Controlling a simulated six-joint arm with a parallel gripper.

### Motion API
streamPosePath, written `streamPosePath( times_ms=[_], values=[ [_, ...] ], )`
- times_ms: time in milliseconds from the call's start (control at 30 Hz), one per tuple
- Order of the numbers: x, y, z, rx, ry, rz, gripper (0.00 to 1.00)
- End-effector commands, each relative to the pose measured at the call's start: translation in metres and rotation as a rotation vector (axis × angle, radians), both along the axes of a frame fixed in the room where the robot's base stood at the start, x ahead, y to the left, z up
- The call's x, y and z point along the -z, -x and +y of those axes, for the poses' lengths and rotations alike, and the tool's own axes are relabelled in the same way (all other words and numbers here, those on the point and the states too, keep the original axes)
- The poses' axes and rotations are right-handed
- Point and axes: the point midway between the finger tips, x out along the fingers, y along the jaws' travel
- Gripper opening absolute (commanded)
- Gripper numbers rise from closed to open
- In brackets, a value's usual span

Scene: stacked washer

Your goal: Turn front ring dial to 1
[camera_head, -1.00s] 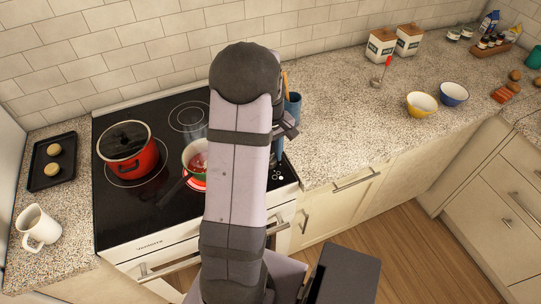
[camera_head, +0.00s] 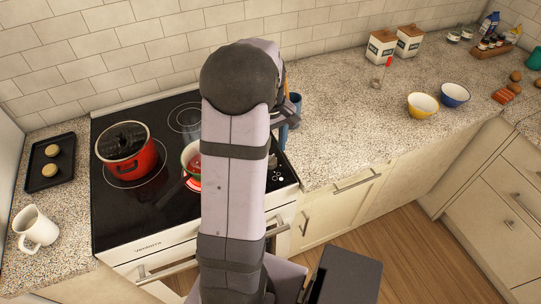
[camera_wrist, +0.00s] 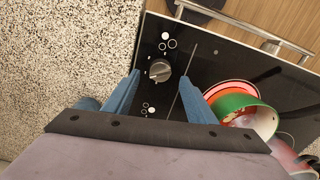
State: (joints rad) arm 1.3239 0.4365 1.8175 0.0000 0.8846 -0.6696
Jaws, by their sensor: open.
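A grey round dial (camera_wrist: 160,71) sits on the black glass cooktop in the wrist view, with small white marks around it. My gripper (camera_wrist: 160,76) is open, with one blue finger on each side of the dial. Gaps show between the dial and both fingers; I cannot tell how far the fingertips are above the glass. In the head view my arm hides most of the gripper, and only bits of its blue fingers (camera_head: 284,136) show beside the arm at the cooktop's right edge.
A saucepan (camera_wrist: 244,112) stands close to the right finger, over a red glowing ring. A red lidded pot (camera_head: 126,148) sits further left on the cooktop (camera_head: 115,222). The speckled counter (camera_head: 340,130) right of the cooktop has free room.

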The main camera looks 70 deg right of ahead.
Motion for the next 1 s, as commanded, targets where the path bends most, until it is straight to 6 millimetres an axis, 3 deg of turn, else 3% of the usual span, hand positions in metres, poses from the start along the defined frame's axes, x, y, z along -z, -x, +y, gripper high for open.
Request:
streamPosePath(
  times_ms=[300, 800, 1000],
  values=[
    [-0.028, 0.0, 0.0, 0.0, 0.0, 0.0, 0.51],
    [-0.03, 0.0, 0.0, 0.0, 0.0, 0.0, 0.51],
    [-0.03, -0.001, -0.003, 0.102, 0.011, -0.003, 0.51]
  ],
)
